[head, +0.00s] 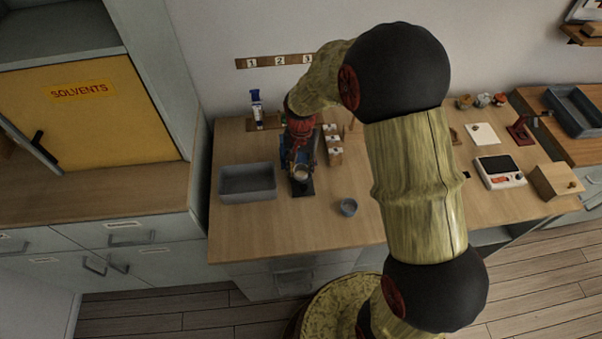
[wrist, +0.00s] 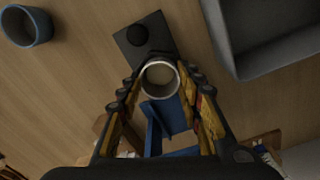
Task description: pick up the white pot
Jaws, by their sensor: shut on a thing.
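The white pot (wrist: 160,71) is a small round vessel with a pale rim and a beige inside, seen from above in the wrist view. It sits between the two fingertips of my gripper (wrist: 161,80), which is shut on it. In the head view the pot (head: 300,173) shows just below my gripper (head: 299,164), partly hidden by it. A dark plate with a round black knob (wrist: 139,43) lies beyond the pot. Blue parts (wrist: 170,115) show behind the pot, between the fingers. Whether the pot touches anything beneath it is hidden.
A grey tray (head: 247,197) stands left of my gripper on the wooden bench. A small blue-grey cup (head: 348,207) stands to the right, nearer the front edge. Small labelled blocks (head: 333,145) stand close behind on the right. The bench front is mostly clear.

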